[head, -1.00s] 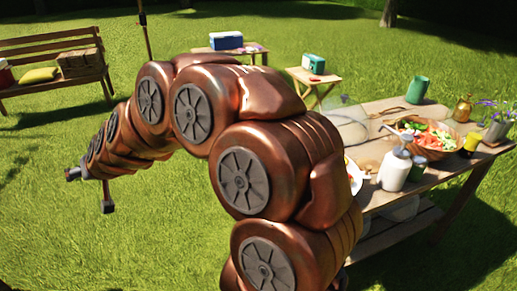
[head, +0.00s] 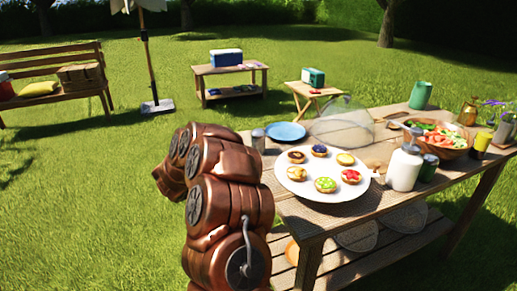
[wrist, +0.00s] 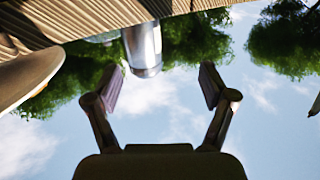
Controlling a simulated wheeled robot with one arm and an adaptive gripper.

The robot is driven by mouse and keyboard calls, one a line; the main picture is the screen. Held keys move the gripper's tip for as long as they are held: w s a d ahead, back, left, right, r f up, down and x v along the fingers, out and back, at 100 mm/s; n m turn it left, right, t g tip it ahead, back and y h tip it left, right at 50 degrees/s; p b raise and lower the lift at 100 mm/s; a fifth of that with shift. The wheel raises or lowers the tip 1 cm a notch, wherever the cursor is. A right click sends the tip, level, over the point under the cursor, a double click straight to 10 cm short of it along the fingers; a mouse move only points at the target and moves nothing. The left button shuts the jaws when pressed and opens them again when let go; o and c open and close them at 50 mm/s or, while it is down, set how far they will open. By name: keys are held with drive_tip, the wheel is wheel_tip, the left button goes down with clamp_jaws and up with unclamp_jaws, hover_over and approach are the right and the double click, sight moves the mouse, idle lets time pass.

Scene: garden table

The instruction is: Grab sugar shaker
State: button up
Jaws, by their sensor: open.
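The sugar shaker, a small grey metallic cylinder (head: 258,141), stands at the table's near-left edge in the head view, beside a blue plate. In the wrist view, which looks upside down, it shows as a shiny cylinder (wrist: 144,48) ahead of the fingers and left of the middle of the gap. My gripper (wrist: 162,84) is open and empty, its two fingers spread wide in the wrist view. The shaker lies beyond the fingertips, apart from them. In the head view my own arm hides the gripper.
A white plate of tarts (head: 307,184) is close to the shaker; a plate rim (wrist: 22,82) juts in at left in the wrist view. The blue plate (head: 285,132), a mesh dome (head: 342,125), a white bottle (head: 402,172) and a salad bowl (head: 458,149) share the wooden table (head: 310,222).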

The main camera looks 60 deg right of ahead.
sight(254, 145)
drive_tip(key=shift+s+d+f+m+g, duration=0.15)
drive_tip(key=shift+s+d+g, duration=0.2)
drive_tip(key=shift+s, duration=0.25)
drive_tip(key=shift+s+d+f+m+g, duration=0.15)
drive_tip(key=shift+s+d+g, duration=0.05)
drive_tip(key=shift+s+g, duration=0.3)
drive_tip(key=shift+s+d, duration=0.15)
drive_tip(key=shift+d, duration=0.2)
drive_tip(key=shift+s+d, duration=0.2)
drive_tip(key=shift+d, duration=3.2)
drive_tip(key=shift+t, duration=0.25)
drive_tip(key=c, duration=1.4)
